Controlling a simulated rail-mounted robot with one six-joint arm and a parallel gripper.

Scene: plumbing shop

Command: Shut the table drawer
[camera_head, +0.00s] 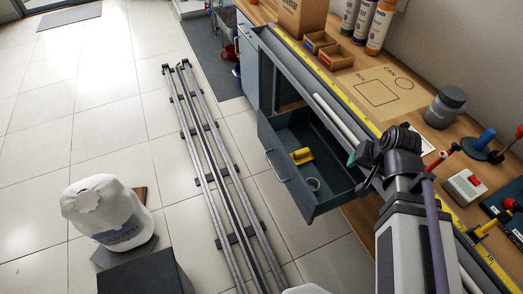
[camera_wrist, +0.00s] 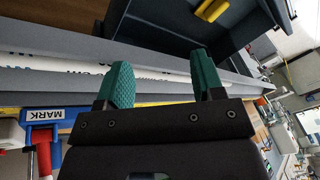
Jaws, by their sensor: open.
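The table drawer (camera_head: 296,174) is grey and stands pulled out from the bench front, over the floor. Its handle (camera_head: 276,166) is on its front panel, facing left. A yellow object (camera_head: 302,156) and a small round ring-like item (camera_head: 313,184) lie inside it. In the wrist view part of the drawer (camera_wrist: 172,28) shows at the top, with the yellow object (camera_wrist: 212,9) in it. My gripper (camera_wrist: 162,82) has its two green-padded fingers apart with nothing between them. It is over the bench's front edge, near the drawer's right-hand end, and its fingers appear apart from the drawer.
The wooden bench top (camera_head: 345,68) holds a grey jar (camera_head: 445,107), bottles (camera_head: 380,28), small boxes and a blue-handled tool (camera_head: 482,142). A white pipe (camera_head: 338,119) lies along the front edge.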

